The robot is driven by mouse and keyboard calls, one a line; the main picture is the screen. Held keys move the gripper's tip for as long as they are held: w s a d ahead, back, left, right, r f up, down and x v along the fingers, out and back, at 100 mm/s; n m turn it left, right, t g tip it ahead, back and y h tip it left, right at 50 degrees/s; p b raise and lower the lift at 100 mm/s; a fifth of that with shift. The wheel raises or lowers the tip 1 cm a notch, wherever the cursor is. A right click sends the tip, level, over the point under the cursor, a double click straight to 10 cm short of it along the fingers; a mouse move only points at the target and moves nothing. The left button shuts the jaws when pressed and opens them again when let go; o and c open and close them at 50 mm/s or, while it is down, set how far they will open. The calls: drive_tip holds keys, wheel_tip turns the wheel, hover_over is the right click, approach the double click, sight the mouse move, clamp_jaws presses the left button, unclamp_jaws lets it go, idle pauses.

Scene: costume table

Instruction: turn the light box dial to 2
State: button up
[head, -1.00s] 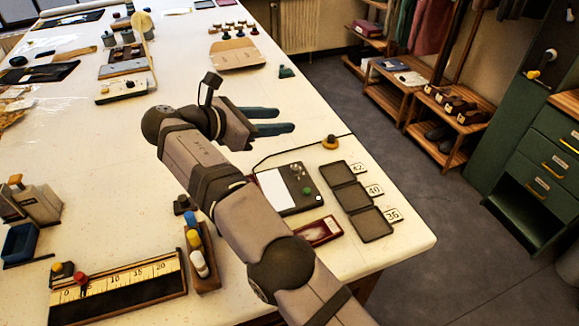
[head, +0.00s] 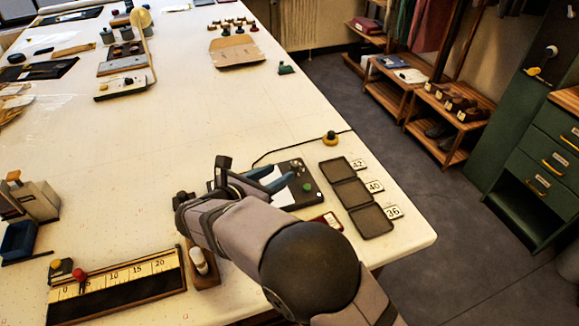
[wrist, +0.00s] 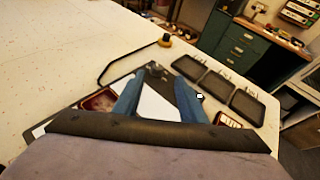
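The light box (head: 311,176) is a flat dark box with a white panel, lying on the white table. A green knob (head: 307,187) is on its right side, and small dark fittings sit near its far edge. My gripper (head: 272,181) is open and empty, with its blue fingers over the left part of the box. In the wrist view the fingers (wrist: 158,82) are apart, with the box's white panel (wrist: 155,108) showing between them. A dark round fitting (wrist: 156,69) lies just beyond the fingertips. No dial number is readable.
Three dark trays (head: 351,193) with cards 42, 40 and 36 lie right of the box. A yellow button (head: 330,138) on a cable is beyond it. A small red tray (head: 328,221) is at the near side.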

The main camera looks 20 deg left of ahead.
sight(294, 164)
drive_tip(key=shift+a+f+m, duration=0.15)
drive_tip(key=shift+a+m, duration=0.05)
drive_tip(key=shift+m, duration=0.3)
drive_tip(key=shift+w, duration=0.1)
drive_tip(key=shift+p+x, duration=1.05)
drive_tip(key=shift+x, duration=2.55)
clamp_jaws()
